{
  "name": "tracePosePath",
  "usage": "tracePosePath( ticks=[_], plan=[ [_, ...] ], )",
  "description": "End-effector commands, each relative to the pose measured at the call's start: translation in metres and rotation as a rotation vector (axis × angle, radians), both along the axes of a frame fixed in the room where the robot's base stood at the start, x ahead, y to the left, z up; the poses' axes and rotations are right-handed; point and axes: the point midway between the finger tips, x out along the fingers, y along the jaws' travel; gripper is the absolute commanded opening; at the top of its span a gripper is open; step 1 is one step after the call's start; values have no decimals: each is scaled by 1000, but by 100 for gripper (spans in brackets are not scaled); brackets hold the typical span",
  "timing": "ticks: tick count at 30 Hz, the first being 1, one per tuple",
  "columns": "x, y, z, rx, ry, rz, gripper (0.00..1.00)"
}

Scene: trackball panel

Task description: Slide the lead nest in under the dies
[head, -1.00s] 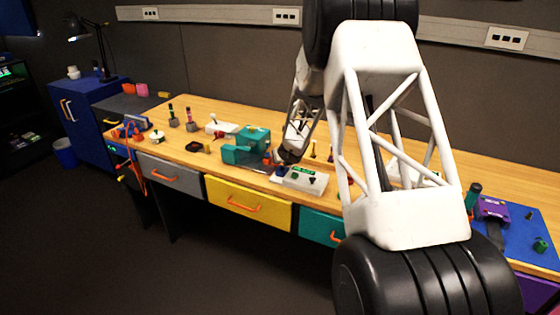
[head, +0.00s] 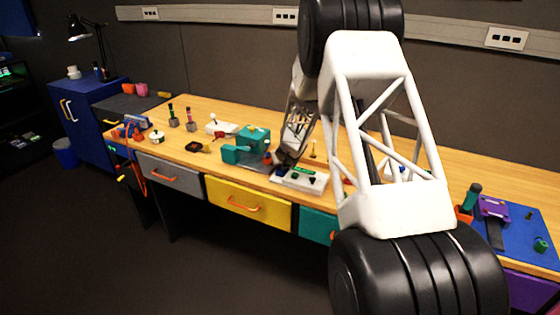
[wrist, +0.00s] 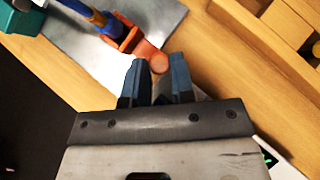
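A teal press (head: 252,142) stands on a grey metal plate (head: 262,167) on the bench. In the wrist view its teal edge (wrist: 22,18) shows at top left, with a blue rod (wrist: 88,12) beside it. An orange piece with a round knob (wrist: 159,63), which looks like the nest, sits on the plate (wrist: 160,18) below the rod. It shows small in the head view (head: 267,158). My gripper (wrist: 158,70) is open, its blue-grey fingertips on either side of the knob. I cannot tell whether they touch it. The dies are not clear.
A white box with a green display (head: 305,180) stands close in front of my gripper. A wooden tray (wrist: 270,40) lies at the upper right of the wrist view. A white unit (head: 222,128) and a dark tray (head: 194,147) stand left of the press.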

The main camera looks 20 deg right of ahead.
Motion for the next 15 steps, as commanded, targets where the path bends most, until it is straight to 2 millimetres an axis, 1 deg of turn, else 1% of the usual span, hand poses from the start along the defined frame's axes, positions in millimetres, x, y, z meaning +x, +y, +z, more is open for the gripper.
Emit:
tracePosePath(
  ticks=[2,10,15],
  plan=[
    [0,0,0,0,0,0,0],
    [2,2,0,1,0,1,0],
    [12,12,0,0,0,1,0]
  ],
)
